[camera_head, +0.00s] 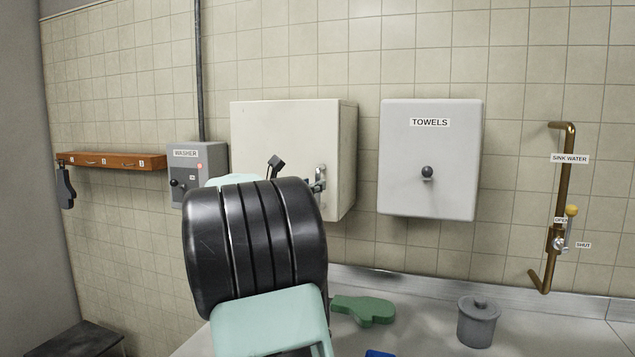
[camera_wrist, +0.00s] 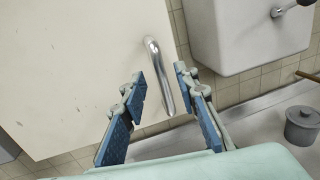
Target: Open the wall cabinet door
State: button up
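The cream wall cabinet (camera_head: 262,122) hangs on the tiled wall, and its door looks shut. Its metal bar handle (camera_head: 320,180) is at the lower right of the door. In the wrist view the bright handle (camera_wrist: 158,68) shows against the pale door (camera_wrist: 75,75). My gripper (camera_wrist: 160,77) is open, with one blue-padded finger on each side of the handle's lower part in the picture. I cannot tell how far the handle reaches in depth between the fingers. In the head view my arm hides the cabinet's lower part and most of my gripper.
A grey towels box (camera_head: 430,185) hangs right of the cabinet, a washer box (camera_head: 196,172) left. A brass sink pipe (camera_head: 563,185) is at far right.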

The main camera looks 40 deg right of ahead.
jog(key=shift+x, duration=2.15)
jog(key=shift+c, duration=0.5)
grip_shut()
